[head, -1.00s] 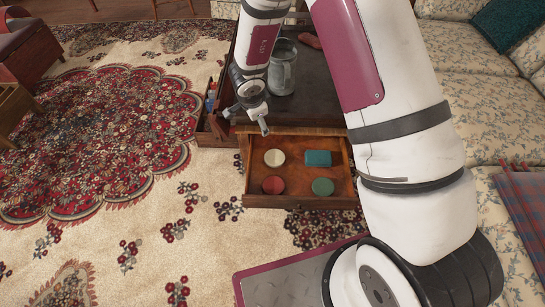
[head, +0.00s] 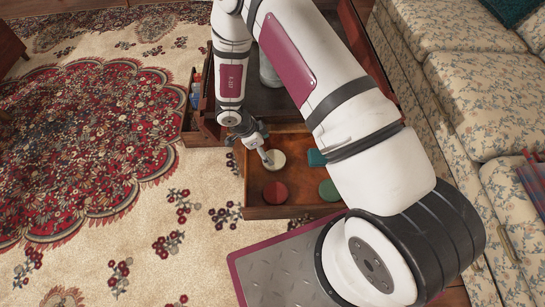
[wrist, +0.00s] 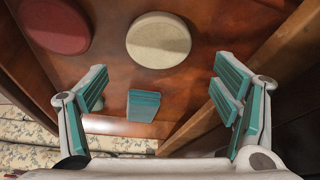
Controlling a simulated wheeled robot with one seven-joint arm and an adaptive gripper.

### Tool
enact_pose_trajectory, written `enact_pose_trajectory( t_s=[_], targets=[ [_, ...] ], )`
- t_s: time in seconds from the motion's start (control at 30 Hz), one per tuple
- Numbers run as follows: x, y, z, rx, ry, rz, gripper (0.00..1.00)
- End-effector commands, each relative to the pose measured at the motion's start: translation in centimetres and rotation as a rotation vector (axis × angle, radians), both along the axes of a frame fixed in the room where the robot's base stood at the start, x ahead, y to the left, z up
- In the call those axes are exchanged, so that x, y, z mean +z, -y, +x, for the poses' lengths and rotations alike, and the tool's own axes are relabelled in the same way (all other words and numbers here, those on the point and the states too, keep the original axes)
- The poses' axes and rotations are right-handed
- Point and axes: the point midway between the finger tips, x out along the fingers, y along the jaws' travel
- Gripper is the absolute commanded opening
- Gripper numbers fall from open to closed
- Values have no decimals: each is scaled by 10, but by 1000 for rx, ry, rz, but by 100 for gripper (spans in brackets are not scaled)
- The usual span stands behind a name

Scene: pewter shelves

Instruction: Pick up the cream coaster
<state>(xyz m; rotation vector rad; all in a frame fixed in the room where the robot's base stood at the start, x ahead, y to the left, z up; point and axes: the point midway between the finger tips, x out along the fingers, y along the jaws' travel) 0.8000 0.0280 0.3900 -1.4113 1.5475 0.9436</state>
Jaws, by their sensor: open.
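The round cream coaster (head: 277,161) lies flat in the open wooden drawer (head: 290,212), toward its back left. In the wrist view the cream coaster (wrist: 159,40) is fully visible, just beyond the space between the fingertips. My gripper (head: 266,157) is over the drawer, close to the coaster in the head view. In the wrist view my gripper (wrist: 161,70) is open and empty, with its teal-padded fingers spread wide. I cannot tell the exact height of the fingers above the coaster.
A red coaster (head: 275,192), a green coaster (head: 329,190) and a teal block (head: 316,158) share the drawer. The teal block (wrist: 143,106) also shows between the fingers in the wrist view. The drawer wall (wrist: 250,75) is near the right finger. A sofa (head: 460,90) stands at right.

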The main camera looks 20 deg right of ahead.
Motion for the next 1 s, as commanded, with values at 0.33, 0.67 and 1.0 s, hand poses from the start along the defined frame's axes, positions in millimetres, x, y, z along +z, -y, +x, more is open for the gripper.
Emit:
enact_pose_trajectory(
  t_s=[0.33, 0.67, 1.0],
  targets=[
    [-30, 6, -2, 2, 0, -1, 82],
    [-65, 17, -3, 2, 1, 0, 82],
    [-63, 17, -3, 2, 2, 1, 50]
  ],
)
